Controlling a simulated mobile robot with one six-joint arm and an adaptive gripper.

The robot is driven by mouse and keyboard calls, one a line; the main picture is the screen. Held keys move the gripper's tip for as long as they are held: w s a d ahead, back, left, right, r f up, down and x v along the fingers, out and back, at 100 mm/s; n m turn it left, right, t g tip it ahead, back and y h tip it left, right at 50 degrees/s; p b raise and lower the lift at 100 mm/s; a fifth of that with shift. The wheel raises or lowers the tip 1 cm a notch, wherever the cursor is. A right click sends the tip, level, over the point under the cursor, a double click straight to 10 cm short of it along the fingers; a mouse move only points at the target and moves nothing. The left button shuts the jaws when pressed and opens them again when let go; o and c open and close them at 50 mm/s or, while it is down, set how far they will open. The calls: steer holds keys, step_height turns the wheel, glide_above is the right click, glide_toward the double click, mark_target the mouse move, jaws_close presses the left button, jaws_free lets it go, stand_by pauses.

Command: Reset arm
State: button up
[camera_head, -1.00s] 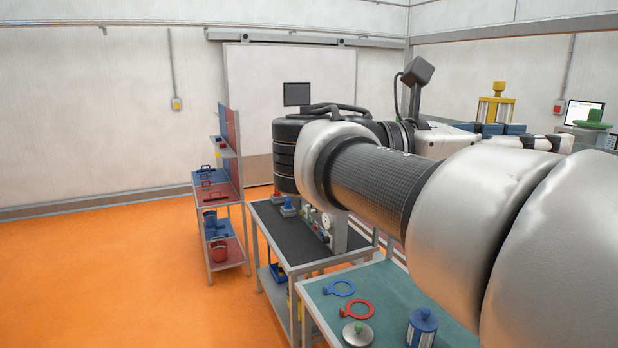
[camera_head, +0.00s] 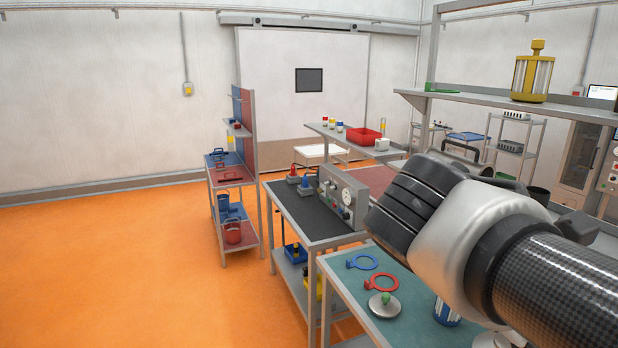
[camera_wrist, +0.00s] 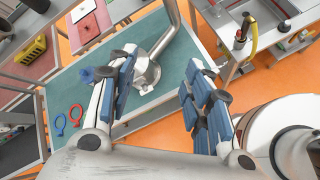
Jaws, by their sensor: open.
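My gripper (camera_wrist: 160,72) is open in the wrist view, its two blue-padded fingers spread apart. Nothing is held between them. The teal-topped table (camera_wrist: 178,58) lies beyond the fingers, and a silver metal part (camera_wrist: 147,74) on it shows in the gap. In the head view my arm reaches in from the right edge over the teal table (camera_head: 338,268); my gripper's fingers do not show there.
A blue canister (camera_head: 446,314) is partly hidden by my arm. A grey shelf (camera_head: 490,96) stands at right. The orange floor at left is clear.

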steer(key=s+a+f+m+y+b, duration=0.2)
steer(key=a+f+m+y+b, duration=0.1)
steer(key=f, duration=0.7)
steer(key=s+a+f+m+t+y+b, duration=0.1)
steer(key=s+a+f+m+y+b, duration=0.2)
steer(key=f, duration=0.6)
steer(key=s+a+f+m+t+y+b, duration=0.1)
steer(key=a+f+m+b, duration=0.4)
steer(key=f, duration=0.5)
steer(key=s+a+m+y, duration=0.1)
steer(key=a+m+y, duration=0.1)
steer(key=shift+s+f+y+b, duration=0.15)
steer(key=shift+f+y+b, duration=0.15)
steer(key=shift+y+b, duration=0.1)
